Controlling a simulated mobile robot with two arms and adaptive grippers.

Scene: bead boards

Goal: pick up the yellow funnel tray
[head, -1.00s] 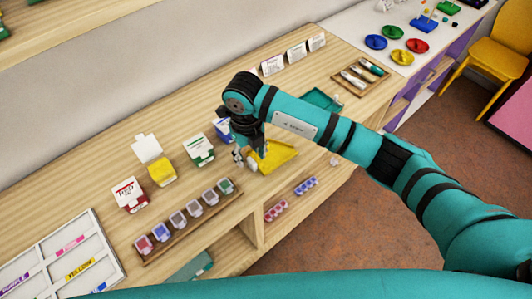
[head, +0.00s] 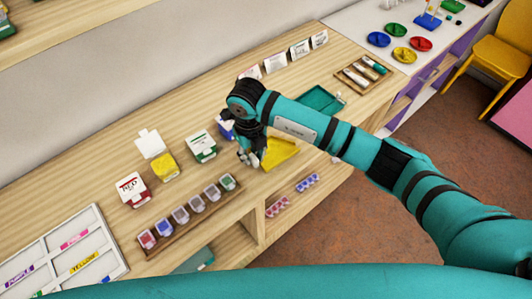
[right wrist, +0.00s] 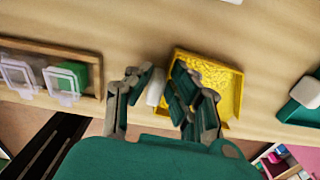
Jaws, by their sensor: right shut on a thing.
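The yellow funnel tray (head: 284,153) lies near the front edge of the wooden counter, partly hidden behind my right arm in the head view. My right gripper (head: 250,158) is at the tray's left side. In the right wrist view, the gripper (right wrist: 160,92) has one finger outside the tray and the other over the yellow tray (right wrist: 225,80). It is shut on the tray's near-left side. A small pale piece (right wrist: 155,88) shows between the fingers; I cannot tell whether it belongs to the tray. My left gripper is not in view.
A wooden rack (head: 187,237) of small bins stands left of the gripper. Red, yellow and green boxes (head: 202,146) stand behind it. A teal tray (head: 319,100) lies to the right, behind my arm. Bead strips (head: 307,182) lie on the shelf below the counter edge.

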